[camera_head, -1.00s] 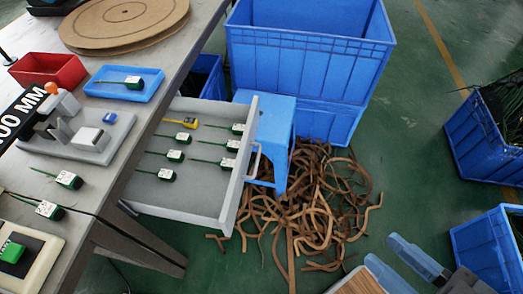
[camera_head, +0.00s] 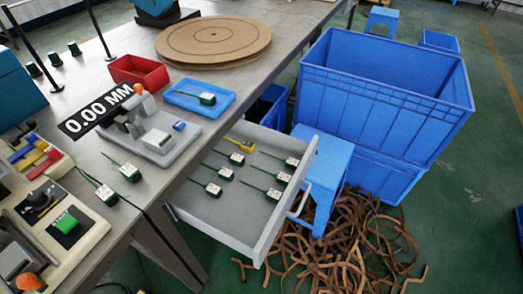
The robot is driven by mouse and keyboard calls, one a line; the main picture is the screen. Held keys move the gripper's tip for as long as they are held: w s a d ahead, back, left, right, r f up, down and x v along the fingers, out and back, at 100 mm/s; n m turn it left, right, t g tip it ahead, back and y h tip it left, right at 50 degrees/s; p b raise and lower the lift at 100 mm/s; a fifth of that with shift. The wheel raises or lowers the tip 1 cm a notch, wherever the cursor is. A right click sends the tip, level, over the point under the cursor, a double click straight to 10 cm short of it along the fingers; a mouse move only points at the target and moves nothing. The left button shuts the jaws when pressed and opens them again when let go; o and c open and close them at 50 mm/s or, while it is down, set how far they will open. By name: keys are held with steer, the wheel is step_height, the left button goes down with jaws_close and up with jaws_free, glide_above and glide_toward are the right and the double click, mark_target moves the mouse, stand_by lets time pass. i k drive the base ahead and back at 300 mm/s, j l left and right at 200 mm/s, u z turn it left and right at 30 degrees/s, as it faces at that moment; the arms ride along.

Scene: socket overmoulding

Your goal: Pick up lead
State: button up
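Several leads, each a dark green plug with a white label and a thin green cable, are in view. Two lie on the table, a farther lead (camera_head: 130,172) and a nearer lead (camera_head: 106,194). Another lead (camera_head: 207,98) lies in the shallow blue tray (camera_head: 178,101). Several more, such as this lead (camera_head: 213,189), lie spaced out in the open grey drawer (camera_head: 197,208). A yellow lead-like piece (camera_head: 246,146) lies at the drawer's back. Small dark plugs (camera_head: 74,48) stand at the table's far left. My gripper is not in view.
A gauge (camera_head: 158,138) with a 0.00 MM display (camera_head: 95,112) stands beside the tray, near a red bin (camera_head: 140,70). A control box with a green button (camera_head: 67,224) is at lower left. A blue stool (camera_head: 326,165), large blue crates (camera_head: 380,85) and brown strips (camera_head: 350,250) crowd the floor right of the drawer.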

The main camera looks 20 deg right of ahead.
mark_target(207, 99)
steer(key=i+l+u, duration=0.1)
steer(key=i+u, duration=0.25)
steer(key=i, duration=0.75)
